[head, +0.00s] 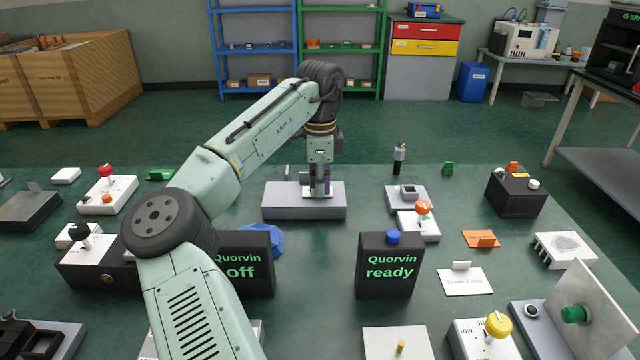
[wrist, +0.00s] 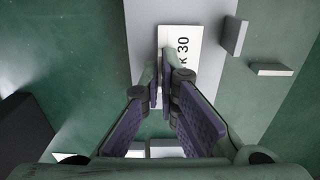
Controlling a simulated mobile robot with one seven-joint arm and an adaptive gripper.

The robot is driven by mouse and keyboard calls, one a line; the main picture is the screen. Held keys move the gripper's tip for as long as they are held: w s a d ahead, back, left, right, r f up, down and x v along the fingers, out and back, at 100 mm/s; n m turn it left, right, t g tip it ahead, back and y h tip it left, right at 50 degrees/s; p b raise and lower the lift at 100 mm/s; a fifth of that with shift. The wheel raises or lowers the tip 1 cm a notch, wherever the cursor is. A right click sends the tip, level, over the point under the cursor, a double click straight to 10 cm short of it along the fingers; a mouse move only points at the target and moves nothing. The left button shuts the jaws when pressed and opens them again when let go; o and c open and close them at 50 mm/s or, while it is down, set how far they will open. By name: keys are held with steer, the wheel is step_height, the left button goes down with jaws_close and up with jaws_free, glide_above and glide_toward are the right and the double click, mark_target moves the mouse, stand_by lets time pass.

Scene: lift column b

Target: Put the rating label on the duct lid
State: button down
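The rating label (wrist: 186,50) is a white card with black print, partly readable as "k 30" in the wrist view. It shows as a small white patch (head: 305,191) in the head view. It is at the top of a plain grey block, which appears to be the duct lid (head: 303,212); its grey top (wrist: 143,30) lies under the label in the wrist view. My gripper (head: 319,194) points down over the block. In the wrist view its fingertips (wrist: 160,82) are close together at the label, apparently pinching its raised tab. The fingers hide the tab and part of the print.
The dark "Quorvin off" box (head: 245,277) and a blue object (head: 264,240) stand in front of the block. The "Quorvin ready" box (head: 388,272) is front right. A white switch unit (head: 418,226) is to the right. Clear green bench lies around the block.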

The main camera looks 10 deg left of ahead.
steer(key=shift+f, duration=0.2)
steer(key=c, duration=1.8)
jaws_free()
step_height(320, 180, up, 12)
steer(key=shift+r+p, duration=0.2)
steer(key=shift+p, duration=0.15)
